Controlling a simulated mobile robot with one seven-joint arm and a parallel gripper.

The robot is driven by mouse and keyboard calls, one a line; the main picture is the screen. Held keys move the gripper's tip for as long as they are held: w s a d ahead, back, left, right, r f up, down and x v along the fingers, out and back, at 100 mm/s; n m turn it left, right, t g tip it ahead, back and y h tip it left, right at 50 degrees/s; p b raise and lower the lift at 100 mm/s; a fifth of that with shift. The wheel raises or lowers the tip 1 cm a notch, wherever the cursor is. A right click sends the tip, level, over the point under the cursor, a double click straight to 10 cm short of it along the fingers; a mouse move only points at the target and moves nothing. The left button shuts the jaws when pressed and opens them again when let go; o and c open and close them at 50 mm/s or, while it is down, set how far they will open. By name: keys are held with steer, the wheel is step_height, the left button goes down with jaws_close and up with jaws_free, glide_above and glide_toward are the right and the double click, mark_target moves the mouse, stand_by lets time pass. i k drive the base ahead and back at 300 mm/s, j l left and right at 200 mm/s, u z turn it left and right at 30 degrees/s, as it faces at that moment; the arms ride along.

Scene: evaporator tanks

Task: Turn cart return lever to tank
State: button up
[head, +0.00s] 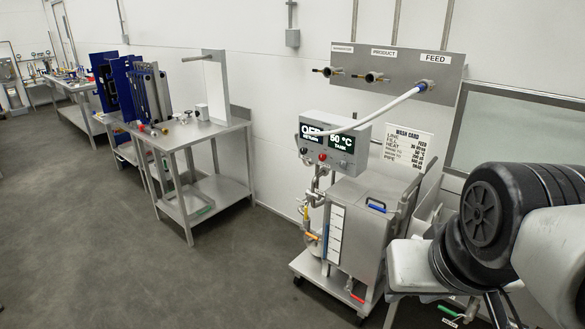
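The wheeled steel cart (357,237) stands right of centre with a tank, a level scale (335,237) and piping on its left side. A small yellow-orange handle (312,237) and a yellow piece (306,212) show on this piping. I cannot tell which part is the return lever, or which way it points. The control box (338,145) above reads "OFF" and "50 °C TANK". A white hose (380,109) runs from near the box to the FEED port (424,86) on the wall panel. My arm's links fill the lower right; my gripper is not in view.
A WASH CARD (407,147) hangs on the wall behind. Open grey floor (150,270) lies left and in front of the cart.

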mark_target(308, 197)
steer(key=u, duration=0.25)
steer(key=i+j, duration=0.15)
steer(key=i, duration=0.3)
steer(key=i+j+z, duration=0.1)
steer(key=i, duration=0.35)
steer(key=i+j+z, duration=0.1)
steer(key=i, duration=0.35)
steer(key=i+j, duration=0.25)
steer(key=i, duration=0.15)
